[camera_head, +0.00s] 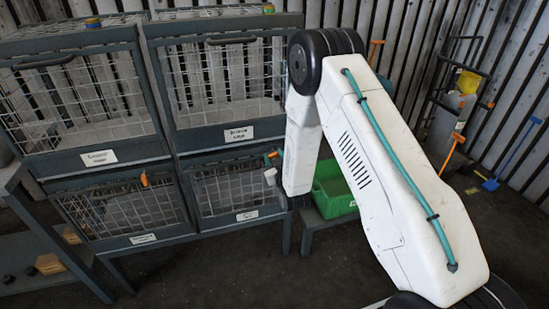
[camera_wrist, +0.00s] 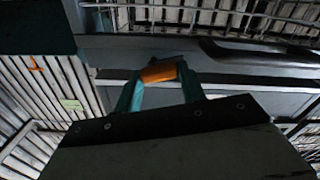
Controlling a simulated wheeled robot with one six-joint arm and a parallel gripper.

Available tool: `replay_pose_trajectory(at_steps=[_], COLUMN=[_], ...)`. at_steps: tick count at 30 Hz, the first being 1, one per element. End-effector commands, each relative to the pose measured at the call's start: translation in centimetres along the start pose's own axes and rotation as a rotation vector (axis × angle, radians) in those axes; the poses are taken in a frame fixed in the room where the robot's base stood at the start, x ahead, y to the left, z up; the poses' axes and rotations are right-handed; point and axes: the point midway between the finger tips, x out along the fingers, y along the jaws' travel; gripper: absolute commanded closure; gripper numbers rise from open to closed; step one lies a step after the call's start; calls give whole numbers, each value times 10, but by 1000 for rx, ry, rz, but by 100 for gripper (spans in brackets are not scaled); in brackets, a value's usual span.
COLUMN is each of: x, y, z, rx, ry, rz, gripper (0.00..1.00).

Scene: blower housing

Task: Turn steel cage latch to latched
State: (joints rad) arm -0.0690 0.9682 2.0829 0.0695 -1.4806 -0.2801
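Wire-fronted cages stand at the left in the head view. An orange latch handle (camera_head: 273,155) is at the top right of the lower right cage (camera_head: 235,189). My gripper (camera_head: 274,159) is at this handle, partly hidden behind my arm. In the wrist view, the teal fingers of my gripper (camera_wrist: 159,77) stand on both sides of the orange handle (camera_wrist: 160,71), and no clear gap shows between them. Another orange latch (camera_head: 144,179) is on the lower left cage (camera_head: 120,212). The cage labels are too blurred to read surely, so I cannot tell which cage is the steel one.
Two upper cages (camera_head: 80,100) with dark handles sit above. A green crate (camera_head: 333,190) stands on a low stand right of the cages. A dark bench (camera_head: 40,228) is at the left. A cart (camera_head: 455,100) and tools stand at the back right. Floor is open at front centre.

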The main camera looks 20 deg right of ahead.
Motion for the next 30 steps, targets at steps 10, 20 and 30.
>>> replay_pose_trajectory(at_steps=[10,20,30], x=[0,0,0], y=[0,-1,-2], z=[0,2,5], rx=[-39,-252,-574], ry=[0,0,0], rz=[0,-1,-1], gripper=[83,83,83])
